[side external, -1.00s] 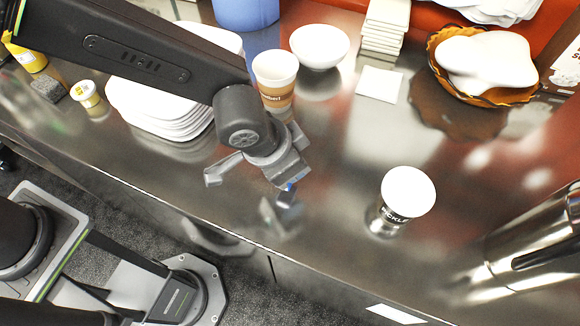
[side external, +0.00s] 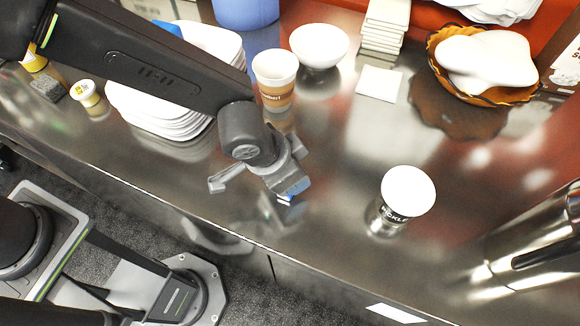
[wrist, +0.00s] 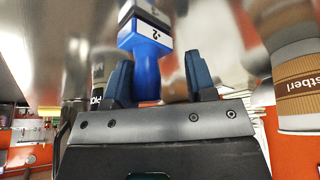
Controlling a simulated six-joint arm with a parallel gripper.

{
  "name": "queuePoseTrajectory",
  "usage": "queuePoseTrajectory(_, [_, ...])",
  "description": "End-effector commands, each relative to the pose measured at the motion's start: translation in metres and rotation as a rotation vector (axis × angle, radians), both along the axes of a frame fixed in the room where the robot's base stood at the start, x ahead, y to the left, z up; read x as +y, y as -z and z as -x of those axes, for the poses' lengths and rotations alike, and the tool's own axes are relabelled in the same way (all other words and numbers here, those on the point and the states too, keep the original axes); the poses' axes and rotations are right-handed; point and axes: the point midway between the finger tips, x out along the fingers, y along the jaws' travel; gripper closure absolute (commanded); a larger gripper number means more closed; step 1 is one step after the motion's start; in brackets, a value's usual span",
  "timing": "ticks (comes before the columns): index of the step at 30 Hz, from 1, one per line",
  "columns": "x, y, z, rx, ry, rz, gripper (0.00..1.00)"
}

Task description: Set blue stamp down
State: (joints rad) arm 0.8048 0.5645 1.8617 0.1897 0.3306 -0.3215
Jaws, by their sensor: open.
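The blue stamp (wrist: 147,75) shows in the wrist view between my fingers, with a bright blue handle and a dark and white labelled block at its far end. My gripper (wrist: 158,80) is open around it: the left finger is close beside the handle, and a clear gap separates it from the right finger. In the side view my gripper (side external: 286,187) is low over the front part of the metal counter (side external: 335,215). There the stamp is mostly hidden by the gripper, and I cannot tell exactly how it touches the counter.
A pickle jar (side external: 407,192) with a white lid stands to the right. A paper dessert cup (side external: 275,82), a white bowl (side external: 319,46) and stacked white plates (side external: 165,118) stand behind. A brown basket (side external: 450,85) is at the back right. The counter between gripper and jar is clear.

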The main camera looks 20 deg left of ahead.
Motion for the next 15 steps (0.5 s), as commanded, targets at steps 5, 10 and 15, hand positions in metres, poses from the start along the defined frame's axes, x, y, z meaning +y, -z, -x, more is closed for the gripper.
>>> queuePoseTrajectory(5, [0.001, -0.008, 0.001, -0.001, 0.001, 0.002, 0.49])
queuePoseTrajectory(10, [0.007, -0.035, 0.01, -0.004, 0.001, 0.003, 0.49])
queuePoseTrajectory(15, [0.016, -0.069, 0.022, -0.003, 0.001, 0.003, 0.49])
